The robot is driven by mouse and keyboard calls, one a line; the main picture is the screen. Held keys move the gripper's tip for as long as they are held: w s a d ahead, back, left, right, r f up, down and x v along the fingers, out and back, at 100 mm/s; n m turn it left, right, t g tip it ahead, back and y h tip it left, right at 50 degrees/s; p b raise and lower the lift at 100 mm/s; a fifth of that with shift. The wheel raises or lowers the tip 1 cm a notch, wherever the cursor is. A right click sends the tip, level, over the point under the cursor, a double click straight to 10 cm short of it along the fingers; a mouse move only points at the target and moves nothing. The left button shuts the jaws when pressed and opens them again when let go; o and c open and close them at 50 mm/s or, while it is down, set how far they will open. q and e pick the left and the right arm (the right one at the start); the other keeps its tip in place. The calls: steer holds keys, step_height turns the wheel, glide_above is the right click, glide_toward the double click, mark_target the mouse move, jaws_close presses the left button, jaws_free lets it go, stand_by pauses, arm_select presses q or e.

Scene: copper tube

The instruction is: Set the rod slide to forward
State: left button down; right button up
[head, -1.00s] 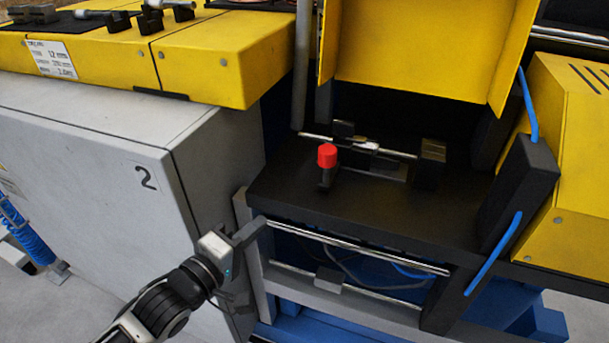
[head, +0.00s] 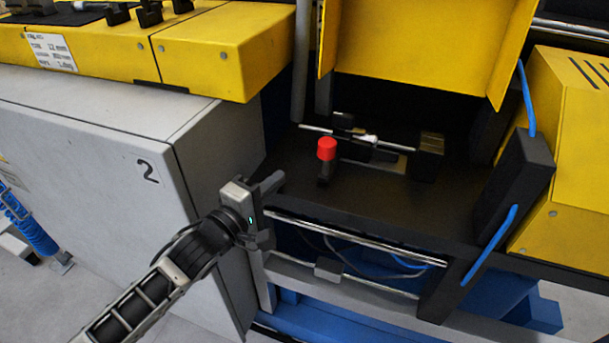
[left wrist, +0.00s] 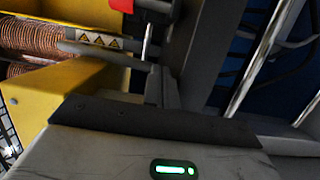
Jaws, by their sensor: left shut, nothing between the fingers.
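The rod slide (head: 368,140) sits on the black machine bed, with a thin metal rod running left to right through it. A red knob (head: 326,149) stands on a short dark post at its front left. My left gripper (head: 276,184) is at the bed's front left corner, below and left of the red knob and apart from it. Its jaws look closed and empty. In the left wrist view the red knob (left wrist: 121,4) is cut off by the top edge. The right gripper is not in view.
A yellow guard (head: 420,45) stands raised behind the slide. A dark post with blue hoses (head: 515,190) is on the right. Grey cabinet 2 (head: 130,160) is on the left. Chrome rails (head: 350,238) run below the bed. The bed's front (head: 400,205) is clear.

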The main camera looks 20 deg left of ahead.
mark_target(305, 184)
arm_select(q)
steer(key=x, duration=0.3)
steer(key=shift+w+d+r, duration=0.1)
steer(key=shift+w+r, duration=0.05)
steer(key=shift+w, duration=0.25)
steer(key=d, duration=0.2)
steer(key=shift+s+d+p, duration=0.1)
steer(key=shift+d+p, duration=0.2)
steer(key=shift+p, duration=0.05)
steer(key=shift+d, duration=0.75)
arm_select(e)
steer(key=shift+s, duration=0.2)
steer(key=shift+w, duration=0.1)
